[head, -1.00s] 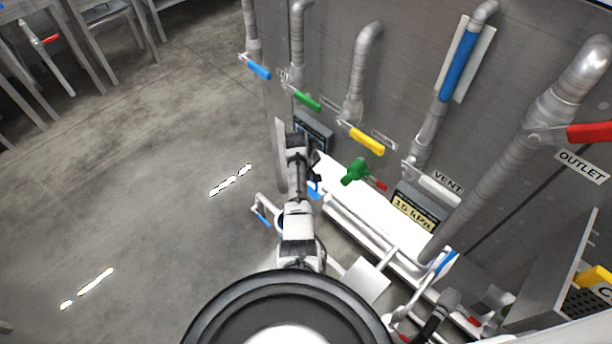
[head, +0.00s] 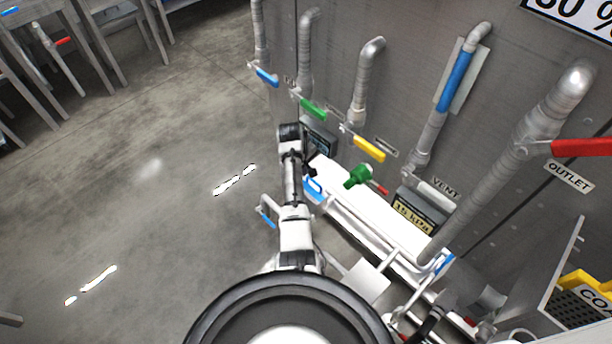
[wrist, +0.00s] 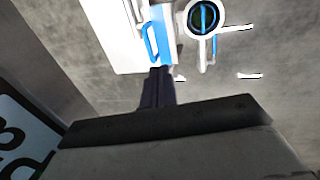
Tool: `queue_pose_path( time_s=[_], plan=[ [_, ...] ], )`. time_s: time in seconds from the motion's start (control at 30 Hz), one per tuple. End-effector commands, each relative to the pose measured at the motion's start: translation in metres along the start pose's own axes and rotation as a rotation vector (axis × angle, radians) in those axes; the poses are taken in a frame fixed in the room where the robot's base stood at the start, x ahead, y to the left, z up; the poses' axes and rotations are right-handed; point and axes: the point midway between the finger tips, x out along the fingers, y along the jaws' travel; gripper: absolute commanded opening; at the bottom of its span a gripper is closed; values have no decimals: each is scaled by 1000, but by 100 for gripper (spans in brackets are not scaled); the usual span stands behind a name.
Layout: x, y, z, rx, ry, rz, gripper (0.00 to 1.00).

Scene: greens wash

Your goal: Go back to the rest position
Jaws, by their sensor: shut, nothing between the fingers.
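My gripper (wrist: 158,88) shows in the wrist view as dark fingers held together, with nothing between them. In the head view my gripper (head: 311,170) is small and partly hidden by my arm, close to the left end of the white ledge. A blue handle (head: 313,188) lies just below it there. In the wrist view a blue handle (wrist: 151,45) on a white body appears just beyond the fingertips. I cannot tell whether the fingers touch it.
A grey panel carries pipes with blue (head: 266,77), green (head: 313,108), yellow (head: 368,149) and red (head: 582,147) handles. A green valve (head: 358,176) stands above the white ledge (head: 385,215). Open floor (head: 150,190) lies left.

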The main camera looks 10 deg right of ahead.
Motion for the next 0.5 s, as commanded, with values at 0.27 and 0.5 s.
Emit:
queue_pose_path(
  time_s=[0.27,0.5],
  plan=[
    [-30,2,0,-1,1,0,0],
    [-32,3,0,-1,1,0,0]
  ],
)
